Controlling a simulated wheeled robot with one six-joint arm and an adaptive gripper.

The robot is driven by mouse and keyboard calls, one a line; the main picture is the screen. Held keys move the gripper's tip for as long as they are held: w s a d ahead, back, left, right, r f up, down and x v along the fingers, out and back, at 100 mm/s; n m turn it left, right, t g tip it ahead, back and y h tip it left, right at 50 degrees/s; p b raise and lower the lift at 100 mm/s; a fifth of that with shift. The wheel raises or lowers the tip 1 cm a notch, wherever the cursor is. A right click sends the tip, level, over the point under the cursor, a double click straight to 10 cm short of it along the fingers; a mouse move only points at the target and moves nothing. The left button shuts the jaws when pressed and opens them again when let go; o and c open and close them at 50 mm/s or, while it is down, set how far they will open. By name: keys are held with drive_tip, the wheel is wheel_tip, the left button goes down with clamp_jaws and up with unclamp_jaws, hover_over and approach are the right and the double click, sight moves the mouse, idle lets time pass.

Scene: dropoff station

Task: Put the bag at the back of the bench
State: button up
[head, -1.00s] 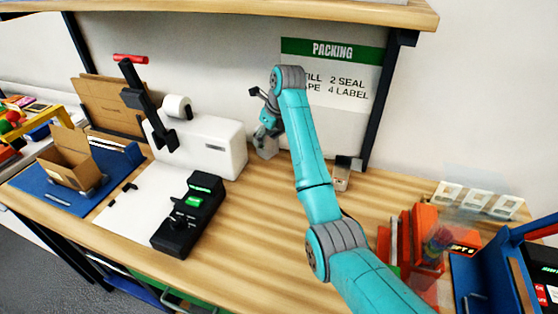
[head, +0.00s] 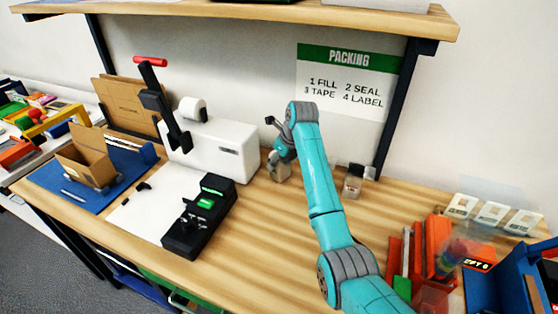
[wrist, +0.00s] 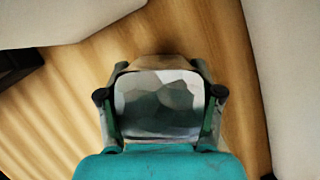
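The bag (wrist: 160,100) is a pale, see-through pouch with grey-green facets showing through it. In the wrist view it fills the space between the two fingers of my gripper (wrist: 160,108), which press close on both its sides. In the head view my gripper (head: 281,162) points down at the back of the wooden bench (head: 260,225), just right of the white machine. The bag is small there and partly hidden by the gripper. I cannot tell whether its underside touches the bench.
The white machine (head: 225,155) stands close to the left of my gripper. A small clear-and-metal holder (head: 353,183) stands to the right, by the shelf post. A black device (head: 198,215) is in front left. Orange bins (head: 436,245) stand front right. The bench middle is clear.

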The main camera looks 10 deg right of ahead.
drive_tip(key=shift+o, duration=1.4)
drive_tip(key=shift+r, duration=0.1)
drive_tip(key=v, duration=1.2)
drive_tip(key=shift+d, duration=0.1)
